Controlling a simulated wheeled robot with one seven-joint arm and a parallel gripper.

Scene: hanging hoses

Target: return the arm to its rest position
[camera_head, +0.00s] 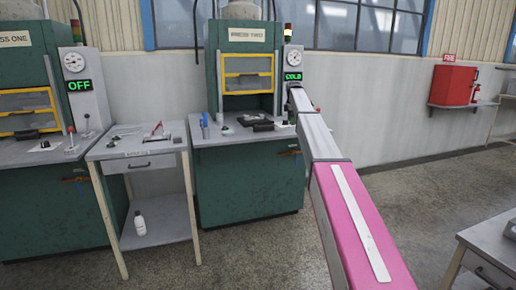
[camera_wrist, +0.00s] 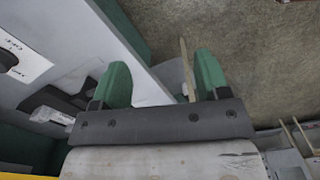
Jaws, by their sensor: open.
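My arm (camera_head: 325,150) reaches from the bottom right of the head view to the right side of the middle green machine, its end near the front of the grey gauge panel. My gripper shows in the wrist view (camera_wrist: 161,80), with two green fingertips set wide apart and nothing held between them. Its fingers are hidden behind the arm in the head view. The wrist view shows a grey counter edge and the concrete floor beyond the fingers.
The middle machine (camera_head: 247,185) has a counter with a black item (camera_head: 262,125) and a blue bottle (camera_head: 205,122); its display reads COLD. A small table (camera_head: 150,165) with tools stands left of it. A red box (camera_head: 452,85) is on the right wall. Open floor lies on the right.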

